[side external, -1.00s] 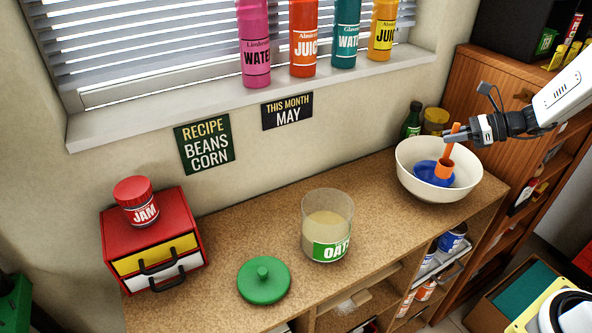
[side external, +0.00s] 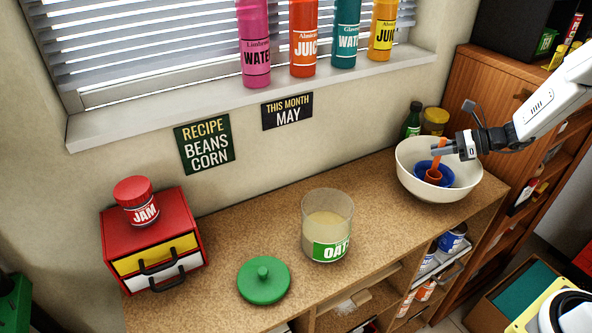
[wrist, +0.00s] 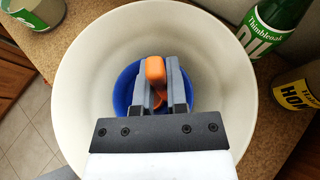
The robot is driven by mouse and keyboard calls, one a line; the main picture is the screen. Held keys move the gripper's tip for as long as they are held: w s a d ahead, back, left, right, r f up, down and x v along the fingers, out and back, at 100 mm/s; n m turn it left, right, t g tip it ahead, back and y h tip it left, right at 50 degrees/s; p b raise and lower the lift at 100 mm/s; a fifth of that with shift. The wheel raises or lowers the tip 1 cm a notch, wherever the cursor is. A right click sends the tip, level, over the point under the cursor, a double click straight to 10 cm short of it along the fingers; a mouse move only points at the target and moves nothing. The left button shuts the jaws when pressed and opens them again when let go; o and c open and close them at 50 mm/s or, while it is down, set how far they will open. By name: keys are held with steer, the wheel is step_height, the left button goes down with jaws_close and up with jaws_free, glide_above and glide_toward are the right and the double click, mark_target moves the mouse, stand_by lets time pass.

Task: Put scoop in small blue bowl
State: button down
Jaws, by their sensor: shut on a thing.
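The orange scoop (side external: 434,176) is upright, its cup end down in the small blue bowl (side external: 447,178). The small blue bowl sits inside the large white bowl (side external: 413,181) on the counter. My gripper (side external: 439,150) is shut on the scoop's handle, just above the blue bowl. In the wrist view, the scoop's handle end (wrist: 155,69) shows between my fingers, with the blue bowl (wrist: 123,91) below. My fingers hide most of the scoop there, and I cannot tell if its cup touches the bowl's bottom.
A green bottle (side external: 411,121) and a yellow-lidded jar (side external: 435,122) stand close behind the white bowl. An open oat container (side external: 327,226), its green lid (side external: 264,280) and a red drawer box (side external: 151,235) are to the left. The counter between oats and white bowl is clear.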

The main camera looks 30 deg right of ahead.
steer(key=shift+f, duration=0.25)
steer(key=shift+f, duration=0.15)
steer(key=c, duration=0.7)
jaws_free()
steer(key=shift+o, duration=0.2)
steer(key=shift+s+d+r, duration=0.1)
steer(key=shift+s+r, duration=0.05)
steer(key=shift+r, duration=0.1)
steer(key=v, duration=1.1)
steer(key=shift+s+d, duration=0.2)
steer(key=shift+s, duration=0.05)
steer(key=shift+a, duration=0.1)
